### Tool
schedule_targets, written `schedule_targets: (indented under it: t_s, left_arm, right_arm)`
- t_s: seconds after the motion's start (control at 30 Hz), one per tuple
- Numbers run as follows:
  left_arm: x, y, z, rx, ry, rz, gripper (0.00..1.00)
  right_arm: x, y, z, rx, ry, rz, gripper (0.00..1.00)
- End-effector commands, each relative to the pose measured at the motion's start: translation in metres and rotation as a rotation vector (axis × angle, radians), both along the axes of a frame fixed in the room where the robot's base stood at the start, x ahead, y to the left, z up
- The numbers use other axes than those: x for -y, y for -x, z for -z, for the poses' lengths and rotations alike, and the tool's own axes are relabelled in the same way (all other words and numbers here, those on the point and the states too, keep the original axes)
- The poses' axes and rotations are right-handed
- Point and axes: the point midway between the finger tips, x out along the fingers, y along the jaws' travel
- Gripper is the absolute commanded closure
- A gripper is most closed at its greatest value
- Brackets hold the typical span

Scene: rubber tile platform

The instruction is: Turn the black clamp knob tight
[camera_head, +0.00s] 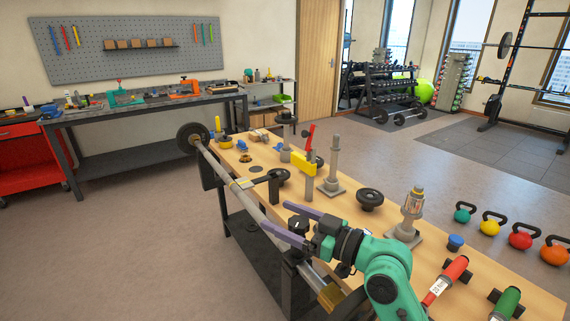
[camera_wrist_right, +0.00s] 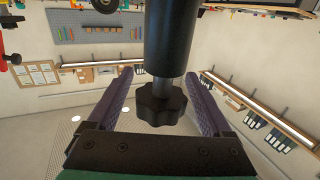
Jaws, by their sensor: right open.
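The black clamp knob (camera_wrist_right: 160,103) is a lobed knob on a short metal shaft below a black cylinder (camera_wrist_right: 170,35) in the right wrist view. In the head view it is a small dark shape (camera_head: 298,225) between the fingers, partly hidden. My right gripper (camera_head: 274,215) has two long purple fingers reaching left over the bench's near edge. In the right wrist view the gripper (camera_wrist_right: 166,74) is open, with one finger on each side of the knob and a visible gap to both. My left gripper is not in view.
A long metal bar (camera_head: 222,168) with a black disc (camera_head: 194,138) runs along the near edge of the wooden bench (camera_head: 330,218). A black round knob (camera_head: 370,197), a grey post (camera_head: 334,160) and red and green handles (camera_head: 445,280) stand or lie on the bench. Kettlebells (camera_head: 490,227) stand beyond.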

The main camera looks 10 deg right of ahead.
Motion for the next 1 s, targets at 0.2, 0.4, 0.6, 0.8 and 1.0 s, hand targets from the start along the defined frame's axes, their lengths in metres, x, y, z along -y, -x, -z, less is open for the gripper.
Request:
schedule_targets:
  t_s: [0.2, 0.4, 0.6, 0.8, 1.0]
  left_arm:
    - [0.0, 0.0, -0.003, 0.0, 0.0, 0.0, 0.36]
    - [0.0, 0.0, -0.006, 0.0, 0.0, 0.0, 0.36]
    - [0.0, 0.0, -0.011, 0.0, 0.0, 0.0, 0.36]
    - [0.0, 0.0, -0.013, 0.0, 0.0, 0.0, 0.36]
    - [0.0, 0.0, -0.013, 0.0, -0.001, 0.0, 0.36]
  right_arm:
    - [0.0, 0.0, -0.04, 0.008, 0.004, -0.001, 0.16]
    - [0.0, 0.0, -0.102, 0.011, 0.004, 0.001, 0.16]
    - [0.0, 0.0, -0.162, 0.008, 0.003, 0.001, 0.16]
    - [0.0, 0.0, -0.194, 0.001, 0.001, 0.001, 0.16]
    - [0.0, 0.0, -0.196, -0.001, 0.0, 0.0, 0.16]
